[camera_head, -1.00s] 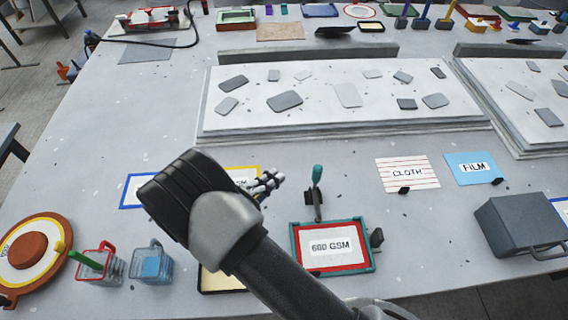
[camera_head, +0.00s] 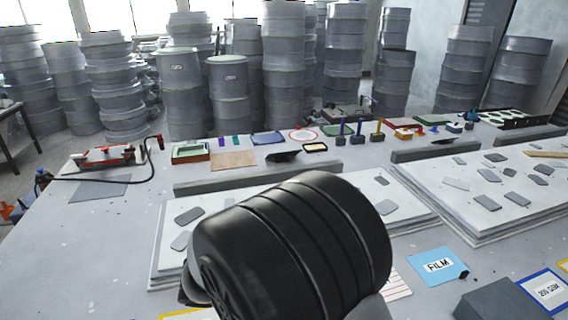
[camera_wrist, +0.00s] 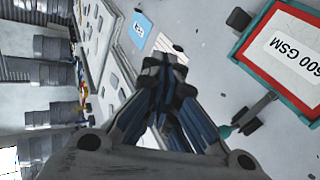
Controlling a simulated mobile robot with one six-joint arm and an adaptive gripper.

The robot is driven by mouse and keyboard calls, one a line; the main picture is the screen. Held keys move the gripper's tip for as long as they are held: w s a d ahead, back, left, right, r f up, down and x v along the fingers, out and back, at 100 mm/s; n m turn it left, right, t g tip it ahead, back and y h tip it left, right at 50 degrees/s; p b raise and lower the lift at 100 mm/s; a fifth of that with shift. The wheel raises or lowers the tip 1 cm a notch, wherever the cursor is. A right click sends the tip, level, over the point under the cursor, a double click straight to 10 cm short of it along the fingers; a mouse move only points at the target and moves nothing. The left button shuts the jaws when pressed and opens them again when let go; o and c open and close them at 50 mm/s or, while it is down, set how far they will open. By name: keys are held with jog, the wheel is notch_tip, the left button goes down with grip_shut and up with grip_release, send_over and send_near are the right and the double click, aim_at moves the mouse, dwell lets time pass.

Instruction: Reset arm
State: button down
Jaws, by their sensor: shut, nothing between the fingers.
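My gripper (camera_wrist: 165,80) shows in the wrist view with its dark fingers brought together and empty. It hangs over the grey worktable (camera_wrist: 212,50), apart from the things there. In the head view my raised arm fills the lower middle, and the gripper is hidden behind it. The teal-and-red tray (camera_wrist: 252,58) with the "600 GSM" label is at the right of the wrist view, with a teal-handled tool (camera_wrist: 255,113) beside it. The blue FILM card (camera_head: 437,266) lies on the table in the head view; it also shows in the wrist view (camera_wrist: 140,28).
Two pale slabs with grey patches lie on the table, one on the right (camera_head: 470,212) and one partly behind my arm (camera_head: 172,212). A grey box (camera_head: 500,302) stands front right. Tools and trays line the far edge. Stacked grey drums (camera_head: 230,95) stand behind.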

jog(key=s+d+r+m+y, duration=0.3)
jog(key=s+d+r+y, duration=0.1)
jog(key=s, duration=0.5)
jog(key=s+d+r+m+t+y, duration=0.1)
jog(key=s+d+r+m+y, duration=0.1)
jog(key=s+d+r+y, duration=0.2)
jog(key=s+r+y, duration=0.3)
jog(key=s, duration=0.2)
jog(key=shift+s+m, duration=0.2)
jog(key=shift+m, duration=0.2)
jog(key=shift+a+r, duration=0.1)
dwell(0.5)
